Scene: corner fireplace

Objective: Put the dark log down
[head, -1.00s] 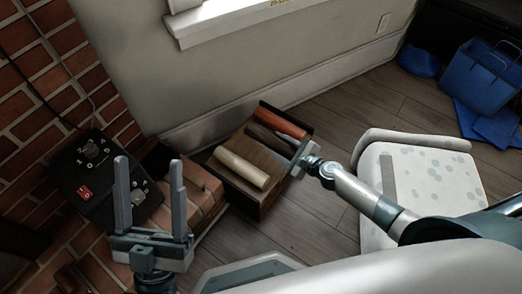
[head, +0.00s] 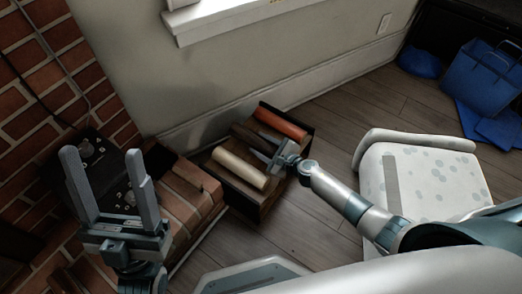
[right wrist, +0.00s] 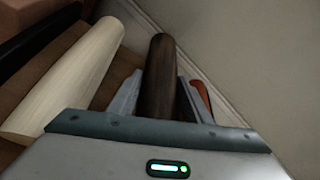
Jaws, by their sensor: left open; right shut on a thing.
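The dark log (head: 246,135) is in the wooden log holder (head: 262,208), between a pale log (head: 240,167) and an orange-red log (head: 281,124). My right gripper (head: 270,152) is shut on the dark log's near end. In the right wrist view the dark log (right wrist: 158,75) stands out between the two fingers, with the pale log (right wrist: 70,80) to its left and a bit of the orange log (right wrist: 203,98) to its right. Whether the dark log touches the holder's floor is hidden. My left gripper (head: 104,170) is open and empty, left of the holder.
A brick hearth (head: 190,205) with a dark control box (head: 100,165) lies left of the holder. A wall with a white window sill (head: 240,22) is behind. A white spotted chair (head: 425,185) stands right, blue bags (head: 485,75) farther back. Wooden floor between is clear.

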